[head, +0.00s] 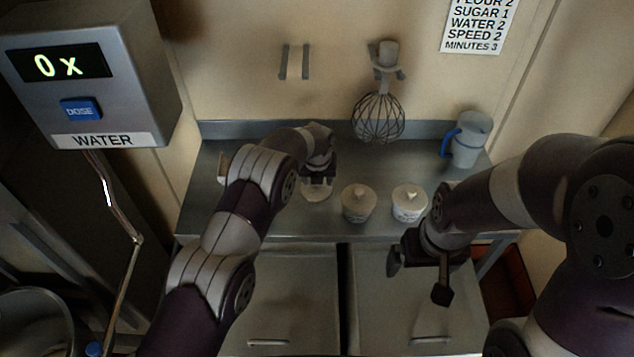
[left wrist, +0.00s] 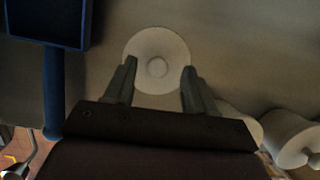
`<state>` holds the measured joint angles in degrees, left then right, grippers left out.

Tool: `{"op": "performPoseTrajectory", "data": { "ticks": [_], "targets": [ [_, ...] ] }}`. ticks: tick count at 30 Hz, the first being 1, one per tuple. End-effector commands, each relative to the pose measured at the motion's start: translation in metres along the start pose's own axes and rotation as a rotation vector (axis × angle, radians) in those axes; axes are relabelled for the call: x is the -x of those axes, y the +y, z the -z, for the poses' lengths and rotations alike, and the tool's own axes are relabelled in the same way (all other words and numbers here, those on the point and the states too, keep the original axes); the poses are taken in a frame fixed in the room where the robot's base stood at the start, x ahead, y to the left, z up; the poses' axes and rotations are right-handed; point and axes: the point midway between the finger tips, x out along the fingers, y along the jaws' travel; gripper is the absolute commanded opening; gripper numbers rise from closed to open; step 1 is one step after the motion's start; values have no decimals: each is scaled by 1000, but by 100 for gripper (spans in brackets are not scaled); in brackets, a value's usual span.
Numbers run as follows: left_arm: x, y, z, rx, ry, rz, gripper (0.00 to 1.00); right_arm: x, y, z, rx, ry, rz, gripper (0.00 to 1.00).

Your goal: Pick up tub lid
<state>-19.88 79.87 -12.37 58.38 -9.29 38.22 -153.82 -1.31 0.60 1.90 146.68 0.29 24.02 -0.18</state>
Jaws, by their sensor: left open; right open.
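Three small white tubs stand in a row on the steel counter: a left one (head: 317,190) partly hidden under my left gripper, a middle one (head: 359,205) and a right one (head: 409,204), the latter two with knobbed lids. In the left wrist view a round white lid with a central knob (left wrist: 157,67) lies just beyond and between the fingertips. My left gripper (head: 318,174) is open above the left tub; its fingers also show in the left wrist view (left wrist: 158,82). I cannot tell whether they touch the lid. My right gripper (head: 418,278) is open and empty before the counter's front edge.
A grey jug with a blue handle (head: 468,138) stands at the counter's back right. A wire whisk (head: 378,115) hangs on the wall. The water dispenser (head: 90,75) reads 0 x at upper left. The steel counter (head: 265,215) is bare at its front left.

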Motion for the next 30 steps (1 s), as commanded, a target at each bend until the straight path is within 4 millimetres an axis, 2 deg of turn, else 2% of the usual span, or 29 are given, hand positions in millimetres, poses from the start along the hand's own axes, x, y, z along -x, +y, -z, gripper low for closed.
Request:
{"op": "performPoseTrajectory", "data": {
  "ticks": [3, 9, 14, 15, 25, 28, 30],
  "targets": [
    [-10, 1, 0, 1, 0, -1, 55, 3, 0, 0, 0, -1, 0, 100],
    [-11, 0, 1, 1, 0, 0, 55, 2, 0, 0, 0, -1, 0, 100],
    [-11, 0, 1, 1, 0, 0, 3, 2, 0, 0, 0, -1, 0, 100],
    [-11, 0, 1, 1, 0, 0, 0, 2, 0, 0, 0, -1, 0, 100],
    [-10, 0, 0, 1, 0, 0, 0, 1, 0, 0, 0, -1, 0, 100],
    [2, 0, -5, 1, -4, 1, 0, -6, 0, -1, 0, -1, 0, 100],
    [18, 0, -10, 1, -5, 1, 0, -13, 0, -2, 0, -1, 0, 100]
  ]
}}
